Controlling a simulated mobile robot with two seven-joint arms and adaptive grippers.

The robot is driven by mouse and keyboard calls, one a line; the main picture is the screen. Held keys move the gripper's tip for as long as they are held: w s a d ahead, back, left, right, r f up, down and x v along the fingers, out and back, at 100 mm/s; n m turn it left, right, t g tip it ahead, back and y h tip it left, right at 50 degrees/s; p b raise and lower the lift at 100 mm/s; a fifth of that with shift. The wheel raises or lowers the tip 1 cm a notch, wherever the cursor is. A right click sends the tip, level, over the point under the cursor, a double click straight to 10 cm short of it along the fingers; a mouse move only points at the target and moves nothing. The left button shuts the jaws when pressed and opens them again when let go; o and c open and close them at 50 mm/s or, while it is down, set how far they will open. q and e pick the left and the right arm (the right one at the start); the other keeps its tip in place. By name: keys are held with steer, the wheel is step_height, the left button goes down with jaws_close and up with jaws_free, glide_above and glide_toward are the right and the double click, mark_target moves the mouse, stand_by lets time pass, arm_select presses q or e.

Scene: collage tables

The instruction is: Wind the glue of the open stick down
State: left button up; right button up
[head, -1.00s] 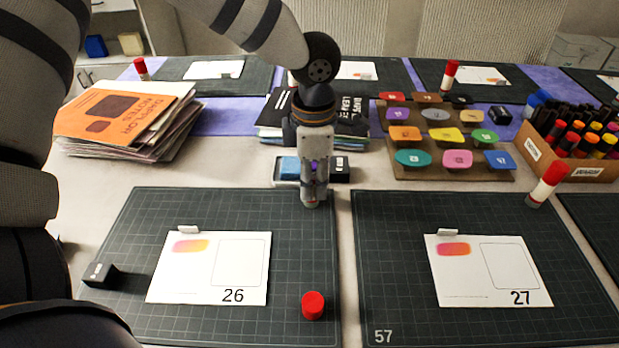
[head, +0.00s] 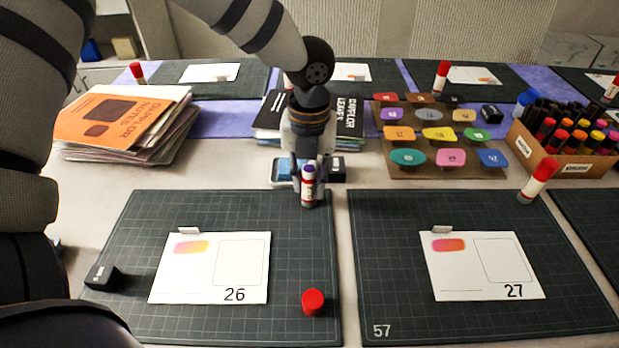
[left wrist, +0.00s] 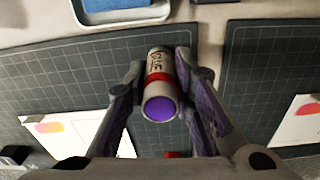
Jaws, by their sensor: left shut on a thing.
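The open glue stick (head: 308,192) stands upright, uncapped, at the back right corner of the left cutting mat (head: 130,225). My left gripper (head: 308,176) points down and is shut on it, one finger on each side. In the left wrist view, the stick (left wrist: 158,62) has a white label and a red band. Purple glue (left wrist: 160,108) fills its open end; how far it sticks out is hard to tell. A red cap (head: 313,302) sits near the mat's front right corner. My right gripper is out of view.
A blue pad in a tray (head: 285,172) is close behind the stick. Capped glue stick (head: 538,181) stands at right, beside a marker box (head: 567,163). Card 26 (head: 210,267) lies on the left mat, card 27 (head: 482,265) on the right mat.

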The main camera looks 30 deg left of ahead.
arm_select(q)
steer(key=n, duration=0.4)
steer(key=shift+n, duration=0.4)
steer(key=shift+s+f, duration=0.1)
steer(key=o, duration=1.7)
steer(key=shift+c, duration=0.2)
steer(key=shift+r, duration=3.9)
